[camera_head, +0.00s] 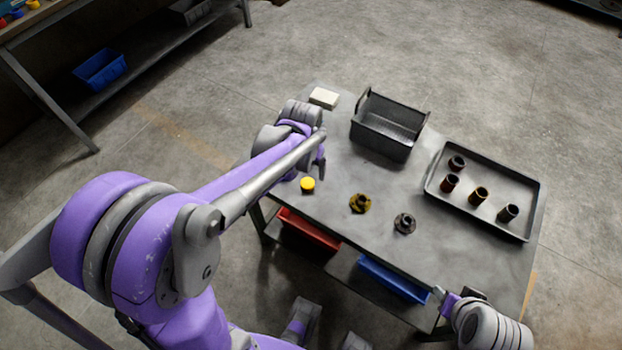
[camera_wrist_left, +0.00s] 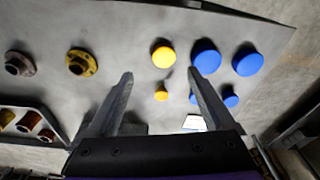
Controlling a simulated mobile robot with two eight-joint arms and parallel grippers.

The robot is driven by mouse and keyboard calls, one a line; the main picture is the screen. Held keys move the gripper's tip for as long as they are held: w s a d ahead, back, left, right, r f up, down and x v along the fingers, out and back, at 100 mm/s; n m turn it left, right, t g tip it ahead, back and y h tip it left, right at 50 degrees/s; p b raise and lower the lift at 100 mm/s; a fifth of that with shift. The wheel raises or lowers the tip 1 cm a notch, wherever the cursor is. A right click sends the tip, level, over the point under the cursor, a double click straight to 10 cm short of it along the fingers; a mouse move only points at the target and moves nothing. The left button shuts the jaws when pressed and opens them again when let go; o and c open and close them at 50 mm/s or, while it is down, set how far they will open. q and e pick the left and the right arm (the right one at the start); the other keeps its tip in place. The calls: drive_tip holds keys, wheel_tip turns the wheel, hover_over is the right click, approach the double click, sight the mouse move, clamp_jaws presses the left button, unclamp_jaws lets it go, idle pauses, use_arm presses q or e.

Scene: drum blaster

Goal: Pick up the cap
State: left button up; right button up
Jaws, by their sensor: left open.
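A round yellow cap (camera_head: 307,184) lies on the grey table near its front left edge. In the left wrist view the larger yellow cap (camera_wrist_left: 163,55) sits just beyond the fingertips, and a smaller yellow cap (camera_wrist_left: 161,95) shows between the fingers. Several blue caps, such as this blue cap (camera_wrist_left: 206,55), lie to the right there; my arm hides them in the head view. My left gripper (camera_wrist_left: 160,76) is open and empty above the table; it is close to the yellow cap in the head view (camera_head: 319,166). My right gripper (camera_head: 441,294) is at the table's front right.
A yellowish flange (camera_head: 360,203) and a grey flange (camera_head: 404,223) lie right of the yellow cap. A dark bin (camera_head: 388,142) and a white block (camera_head: 323,97) stand behind. A tray (camera_head: 517,169) with several pipe pieces is at right. Red (camera_head: 308,230) and blue (camera_head: 393,279) bins sit below.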

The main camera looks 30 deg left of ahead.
sight(307, 183)
use_arm(q)
wheel_tip(307, 183, down, 3)
drive_tip(key=shift+w+a+r, duration=0.1)
drive_tip(key=shift+r, duration=0.1)
drive_tip(key=f, duration=0.3)
drive_tip(key=w+f+b, duration=0.1)
drive_tip(key=f, duration=0.1)
drive_tip(key=shift+a+f, duration=0.3)
drive_tip(key=shift+a, duration=0.05)
clamp_jaws()
